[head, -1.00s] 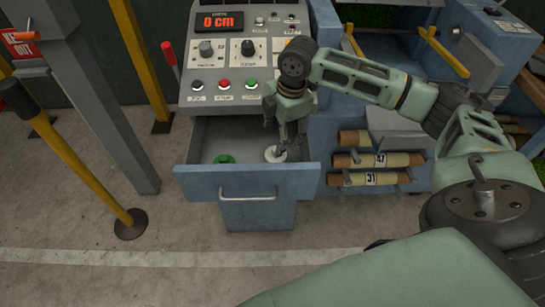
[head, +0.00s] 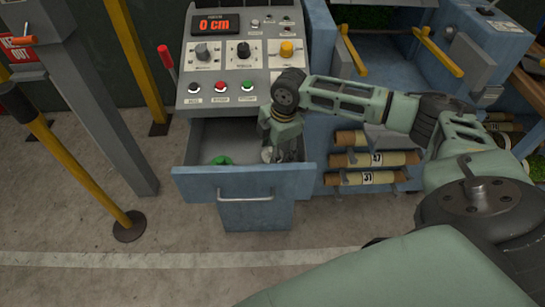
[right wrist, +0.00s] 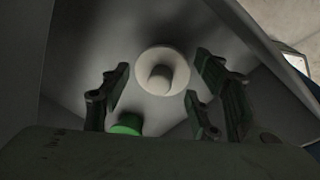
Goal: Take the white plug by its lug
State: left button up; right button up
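The white plug (right wrist: 163,70) lies on the floor of the open drawer (head: 245,186); in the right wrist view it is a round disc with a lug standing up from its middle. In the head view only part of the plug (head: 267,154) shows beside my gripper. My right gripper (head: 284,153) reaches down into the drawer. In the right wrist view its fingers (right wrist: 160,92) are spread apart, with the plug between and beyond them, and nothing is held. My left gripper is not in view.
A green object (head: 221,160) lies in the drawer left of the plug; it also shows in the right wrist view (right wrist: 128,124). The drawer walls stand close around the gripper. A control panel (head: 244,60) is above, and labelled rolls (head: 372,160) are to the right.

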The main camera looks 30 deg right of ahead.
jog(key=c, duration=0.8)
jog(key=shift+c, duration=0.2)
